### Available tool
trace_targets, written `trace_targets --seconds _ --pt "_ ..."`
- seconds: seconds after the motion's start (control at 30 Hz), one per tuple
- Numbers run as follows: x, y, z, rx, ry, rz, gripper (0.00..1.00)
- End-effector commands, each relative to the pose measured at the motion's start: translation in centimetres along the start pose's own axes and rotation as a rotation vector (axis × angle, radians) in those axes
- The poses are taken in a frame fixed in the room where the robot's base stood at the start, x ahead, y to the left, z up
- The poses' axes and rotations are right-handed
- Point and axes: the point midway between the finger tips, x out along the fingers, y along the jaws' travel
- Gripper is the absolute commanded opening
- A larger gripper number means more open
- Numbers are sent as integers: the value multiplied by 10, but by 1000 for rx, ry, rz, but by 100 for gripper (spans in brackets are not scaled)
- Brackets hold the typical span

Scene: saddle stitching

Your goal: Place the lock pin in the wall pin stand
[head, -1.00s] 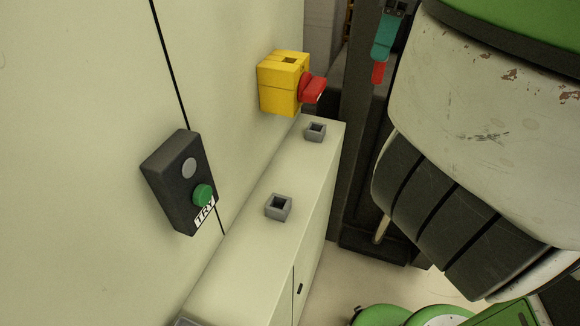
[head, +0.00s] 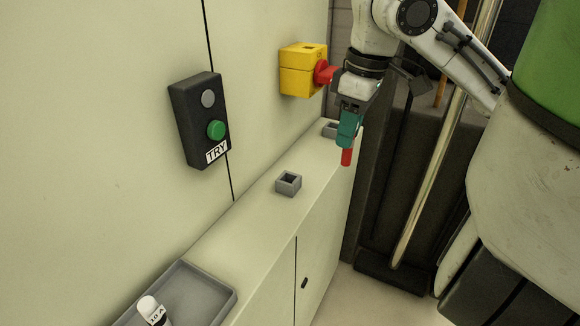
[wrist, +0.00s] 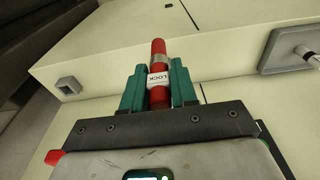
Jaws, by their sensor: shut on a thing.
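The red lock pin (head: 346,157) hangs below the teal fingers of my gripper (head: 348,128), which are shut on it. In the wrist view the pin (wrist: 158,55) has a white LOCK label and a grey band, and stands between both fingers (wrist: 159,90). Two small grey square stands with open tops are on the cabinet top: a nearer one (head: 288,184) and a farther one (head: 332,129), partly hidden by my gripper. I cannot tell which is the wall pin stand. One stand shows at left in the wrist view (wrist: 69,86). The pin appears apart from both.
A yellow box with a red handle (head: 303,70) is on the wall close behind my gripper. A black TRY button box (head: 199,122) is on the wall at left. A grey tray (head: 226,294) with a white 10 A piece (head: 152,310) lies at the near end.

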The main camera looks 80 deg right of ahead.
Motion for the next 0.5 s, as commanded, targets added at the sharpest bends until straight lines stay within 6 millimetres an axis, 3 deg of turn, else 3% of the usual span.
trace_targets --seconds 0.03,0.5 --pt "-8 0 -2 2 -1 -4 0" --pt "0 -4 -16 -7 2 -4 0"
